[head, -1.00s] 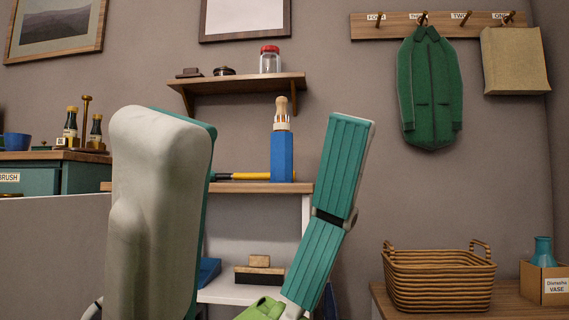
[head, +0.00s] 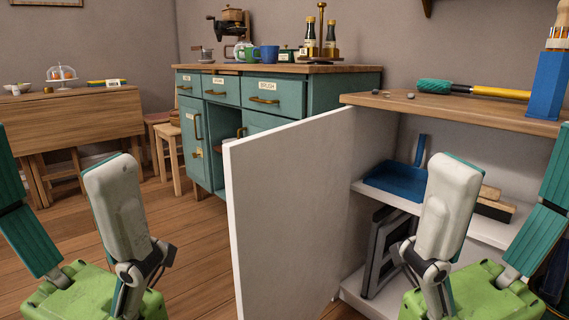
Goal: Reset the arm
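Both of my arms show in the head view, one at the left and one at the right. My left arm's pale link (head: 117,205) stands upright above a green shoulder part, beside a teal link. My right arm's pale link (head: 443,205) stands much the same way, in front of the open white cabinet. Neither gripper can be made out, so I cannot see whether they hold anything.
A white cabinet door (head: 290,205) stands open between my arms. Inside are a blue dustpan (head: 398,181) and a brush (head: 494,207). A teal cabinet (head: 222,128) stands behind; wooden floor is clear at left.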

